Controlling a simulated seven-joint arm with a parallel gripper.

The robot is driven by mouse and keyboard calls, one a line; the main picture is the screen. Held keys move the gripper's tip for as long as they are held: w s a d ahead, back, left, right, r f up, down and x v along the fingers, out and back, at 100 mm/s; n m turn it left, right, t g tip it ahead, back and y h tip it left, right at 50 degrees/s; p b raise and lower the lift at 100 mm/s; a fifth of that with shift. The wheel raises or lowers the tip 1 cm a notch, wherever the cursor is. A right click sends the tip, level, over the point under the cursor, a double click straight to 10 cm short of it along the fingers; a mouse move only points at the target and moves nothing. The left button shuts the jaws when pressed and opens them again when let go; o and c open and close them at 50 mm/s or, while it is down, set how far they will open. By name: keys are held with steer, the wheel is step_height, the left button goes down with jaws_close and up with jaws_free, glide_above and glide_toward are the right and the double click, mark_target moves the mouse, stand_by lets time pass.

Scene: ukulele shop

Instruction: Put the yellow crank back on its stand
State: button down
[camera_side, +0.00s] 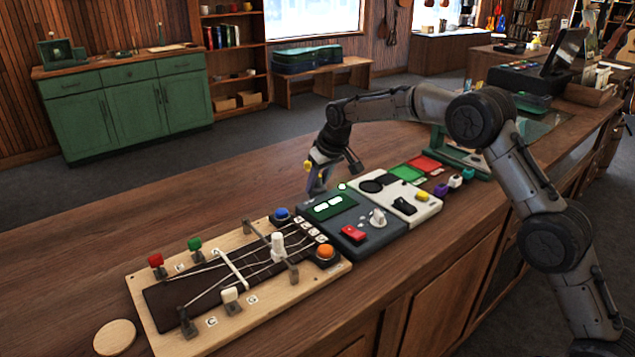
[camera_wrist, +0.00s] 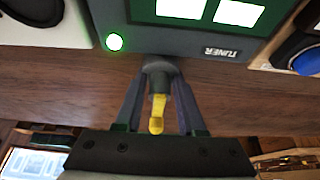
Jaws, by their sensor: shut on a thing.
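My gripper (camera_side: 318,187) is over the counter, just behind the dark tuner box, pointing down. In the wrist view its two fingers (camera_wrist: 158,78) close on the yellow crank. The yellow crank (camera_wrist: 157,113) shows a yellow handle between the fingers and a round grey part at the fingertips, close to the tuner's edge. In the side view a bit of yellow (camera_side: 311,164) shows at the gripper. I cannot make out for sure which thing is the crank's stand.
The tuner box (camera_side: 375,243) has a lit green screen and a red switch. A string board (camera_side: 160,317) with coloured knobs lies left of it. A white pedal box (camera_side: 428,210) and small coloured blocks (camera_side: 455,181) are to the right. The counter behind is clear.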

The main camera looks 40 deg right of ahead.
steer(key=c, duration=0.5)
jaws_free()
steer(key=shift+f, duration=0.1)
